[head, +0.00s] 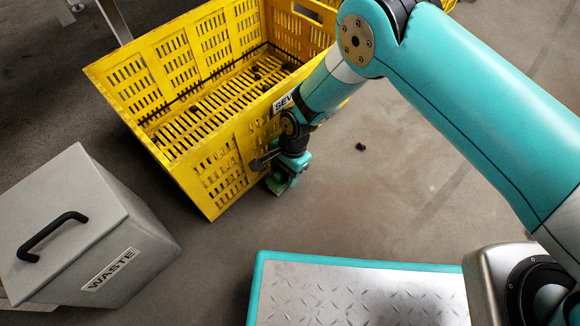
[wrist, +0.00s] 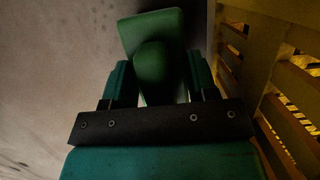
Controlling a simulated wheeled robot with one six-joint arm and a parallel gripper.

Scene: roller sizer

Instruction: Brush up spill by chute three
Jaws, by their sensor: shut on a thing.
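My gripper (head: 287,172) hangs low over the floor beside the near right side of a yellow crate. In the wrist view my gripper (wrist: 158,82) is shut on a green brush (wrist: 152,35), with its rounded handle between the fingers and a flat block beyond. Bristles are hidden, and I cannot tell whether the brush touches the floor. A small dark lump (head: 361,147) lies on the floor to the right of my gripper; a faint dark mark is farther right. No sign reading chute three is in view.
The yellow crate (head: 228,186) holds a few dark lumps; its label, partly hidden by my arm, starts "SEV". Its slatted side stands close on the right in the wrist view (wrist: 285,120). A grey lidded bin (head: 130,262) marked WASTE stands left. Floor right of the crate is mostly clear.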

